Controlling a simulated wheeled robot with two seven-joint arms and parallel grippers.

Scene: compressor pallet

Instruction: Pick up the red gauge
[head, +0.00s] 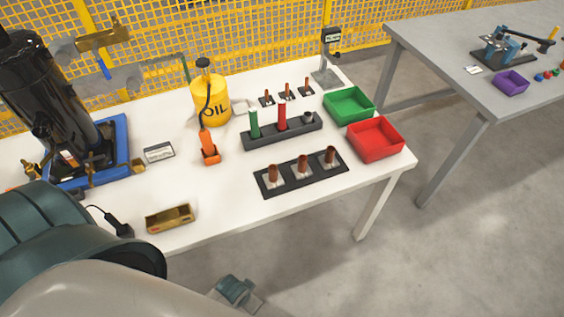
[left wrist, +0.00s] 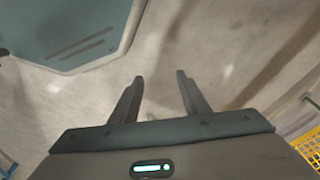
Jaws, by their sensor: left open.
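The red gauge (head: 282,117) is a red upright cylinder standing in a dark rack (head: 290,134) on the white table, in the head view. A green gauge (head: 254,123) stands to its left in the same rack, and a small grey piece (head: 308,117) sits at the right end. My left gripper (left wrist: 160,76) is open and empty in the left wrist view, with bare floor beyond its fingers. The red gauge is not in that view. My left arm fills the lower left of the head view.
A dark plate with several copper-coloured pins (head: 302,164) lies in front of the rack. Red (head: 375,139) and green (head: 349,105) bins stand to its right. A yellow oil can (head: 211,103) and an orange tool (head: 209,147) are left. A grey table (head: 465,90) stands far right.

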